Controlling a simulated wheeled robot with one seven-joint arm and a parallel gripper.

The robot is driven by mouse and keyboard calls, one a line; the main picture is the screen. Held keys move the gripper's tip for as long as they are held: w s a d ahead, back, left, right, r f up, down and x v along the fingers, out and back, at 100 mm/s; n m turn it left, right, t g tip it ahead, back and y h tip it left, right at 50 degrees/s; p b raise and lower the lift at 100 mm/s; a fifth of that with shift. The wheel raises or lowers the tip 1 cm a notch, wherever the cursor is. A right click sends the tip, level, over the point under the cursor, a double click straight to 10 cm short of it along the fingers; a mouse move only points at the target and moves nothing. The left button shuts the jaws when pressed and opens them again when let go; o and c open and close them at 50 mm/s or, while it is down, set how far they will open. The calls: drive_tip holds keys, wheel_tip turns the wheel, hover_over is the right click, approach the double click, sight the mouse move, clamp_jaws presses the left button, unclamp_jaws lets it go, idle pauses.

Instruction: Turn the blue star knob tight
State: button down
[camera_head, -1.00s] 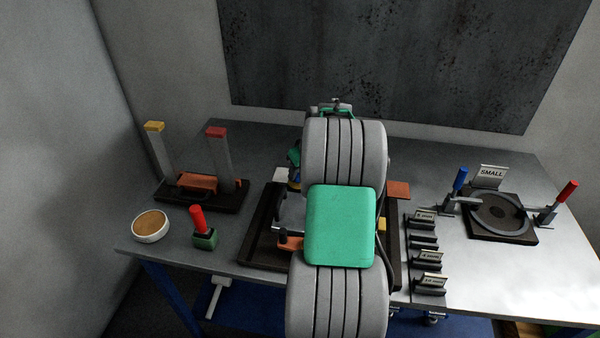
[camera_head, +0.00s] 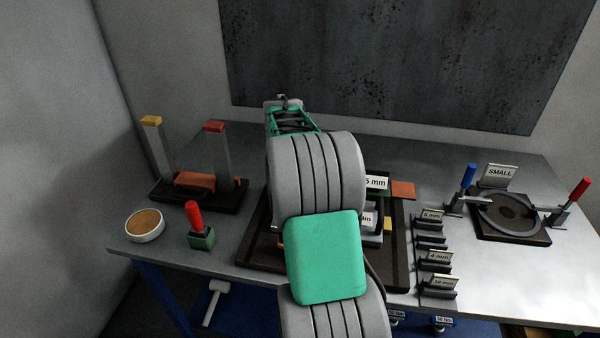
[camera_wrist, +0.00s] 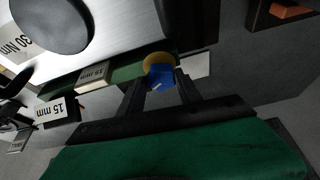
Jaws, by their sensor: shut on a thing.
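The blue star knob (camera_wrist: 159,74) shows in the wrist view between my two dark fingertips, with a yellow round part (camera_wrist: 159,59) directly behind it. My gripper (camera_wrist: 160,85) is shut on the knob. The fingers cover its sides, so its full outline and exact turn angle cannot be told. In the head view my arm hides the knob and my fingertips.
In the head view, a dark tray (camera_head: 400,275) lies under my arm. Left stand a red-handled green block (camera_head: 202,240), a round tan-topped dish (camera_head: 145,225) and a two-post stand (camera_head: 175,194). Right are labelled holders (camera_head: 436,265) and a "SMALL" round fixture (camera_head: 512,235).

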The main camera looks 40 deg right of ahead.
drive_tip(key=m, duration=0.2)
drive_tip(key=m+g, duration=0.1)
drive_tip(key=m+g+p, duration=0.1)
drive_tip(key=m, duration=0.1)
drive_tip(key=shift+w+a+r+m+h, duration=0.1)
drive_tip(key=shift+w+a+m+h, duration=0.05)
drive_tip(key=shift+w+m+h, duration=0.2)
drive_tip(key=m+g+p, duration=0.1)
drive_tip(key=m+p, duration=0.1)
drive_tip(key=m, duration=0.1)
drive_tip(key=shift+m, duration=0.35)
drive_tip(key=shift+m+g+p, duration=0.5)
drive_tip(key=shift+m+p, duration=0.05)
drive_tip(key=shift+m, duration=0.05)
drive_tip(key=c, duration=0.8)
unclamp_jaws()
drive_tip(key=p+v, duration=0.1)
drive_tip(key=v, duration=0.6)
drive_tip(key=shift+w+a+r+p, duration=0.1)
drive_tip(key=shift+r+p, duration=0.2)
drive_tip(key=shift+p, duration=0.1)
drive_tip(key=shift+r, duration=0.1)
